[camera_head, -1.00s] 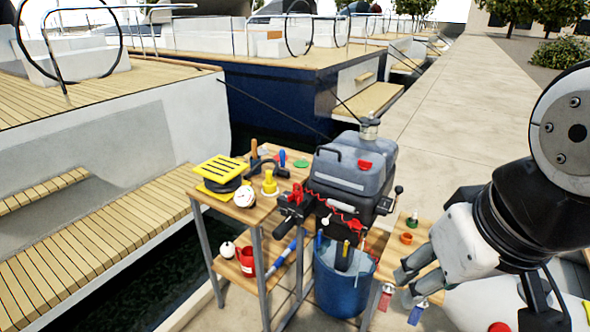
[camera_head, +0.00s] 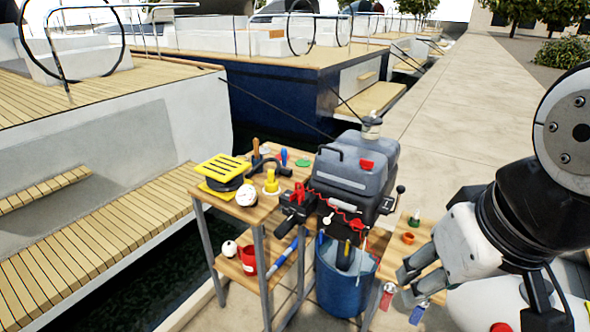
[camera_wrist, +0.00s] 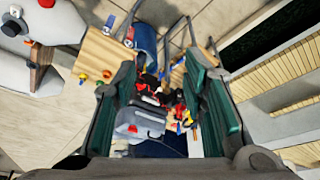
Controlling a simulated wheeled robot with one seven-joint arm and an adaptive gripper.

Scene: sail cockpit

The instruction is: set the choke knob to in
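The outboard motor (camera_head: 355,165) has a grey cowl and stands clamped on a wooden stand, with a red coiled cord on its front. A small pale knob (camera_head: 327,220) shows on the motor's front; I cannot tell if it is the choke knob or whether it is in or out. My gripper (camera_head: 406,286) is to the right of and below the motor, apart from it. In the wrist view my gripper (camera_wrist: 165,112) is open and empty, with the motor cowl (camera_wrist: 140,118) seen small between its dark green finger pads.
A blue bucket (camera_head: 343,285) stands below the motor. A low wooden table (camera_head: 425,240) is beside my gripper. Water lies left of the quay; the pavement (camera_head: 450,130) behind is clear.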

